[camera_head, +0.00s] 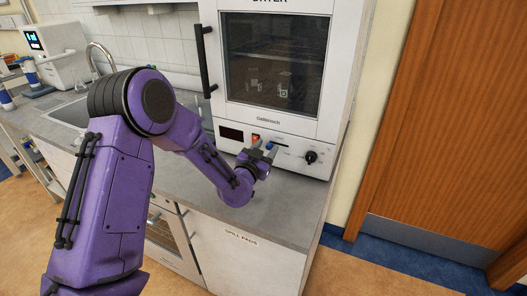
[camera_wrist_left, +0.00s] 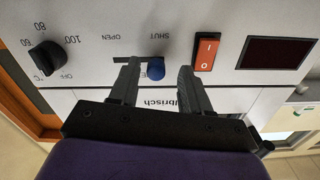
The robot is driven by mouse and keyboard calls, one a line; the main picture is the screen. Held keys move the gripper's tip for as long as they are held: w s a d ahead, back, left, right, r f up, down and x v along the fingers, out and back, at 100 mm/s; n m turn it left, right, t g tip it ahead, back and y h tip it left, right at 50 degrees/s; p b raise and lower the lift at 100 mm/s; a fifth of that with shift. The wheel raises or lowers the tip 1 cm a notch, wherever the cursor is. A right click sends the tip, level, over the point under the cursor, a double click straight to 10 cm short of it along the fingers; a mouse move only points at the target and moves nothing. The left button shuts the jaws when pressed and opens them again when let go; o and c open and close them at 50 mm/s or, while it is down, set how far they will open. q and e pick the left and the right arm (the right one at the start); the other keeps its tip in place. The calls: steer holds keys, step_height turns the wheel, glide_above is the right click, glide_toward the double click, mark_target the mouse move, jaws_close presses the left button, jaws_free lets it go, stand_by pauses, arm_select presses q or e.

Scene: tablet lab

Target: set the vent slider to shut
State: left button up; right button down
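The vent slider is a blue knob (camera_wrist_left: 155,70) in a short dark slot (camera_wrist_left: 128,60) on the drying oven's front panel. In the left wrist view, which is upside down, the knob sits at the slot's end by the SHUT label (camera_wrist_left: 153,36), away from the OPEN label (camera_wrist_left: 104,37). My left gripper (camera_wrist_left: 157,80) is open, with one finger on each side of the knob. In the head view the left gripper (camera_head: 261,153) reaches the panel by the blue knob (camera_head: 270,146).
The panel also has an orange rocker switch (camera_wrist_left: 206,52), a dark display (camera_wrist_left: 276,53) and a black temperature dial (camera_wrist_left: 51,52). The oven (camera_head: 287,118) stands on a grey counter (camera_head: 290,205). A sink with a tap (camera_head: 98,52) is at the left. The counter before the oven is mostly clear.

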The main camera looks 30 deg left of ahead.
arm_select(q)
steer(key=shift+s+d+f, duration=0.1)
steer(key=shift+s+d, duration=0.05)
steer(key=shift+s, duration=0.2)
steer(key=s+d+b, duration=0.1)
steer(key=s+b, duration=0.2)
steer(key=s, duration=0.6)
steer(key=shift+s, duration=0.4)
arm_select(e)
step_height(320, 180, down, 3)
steer(key=shift+f, duration=0.1)
arm_select(q)
steer(key=shift+d, duration=0.1)
arm_select(e)
steer(key=shift+s, duration=0.15)
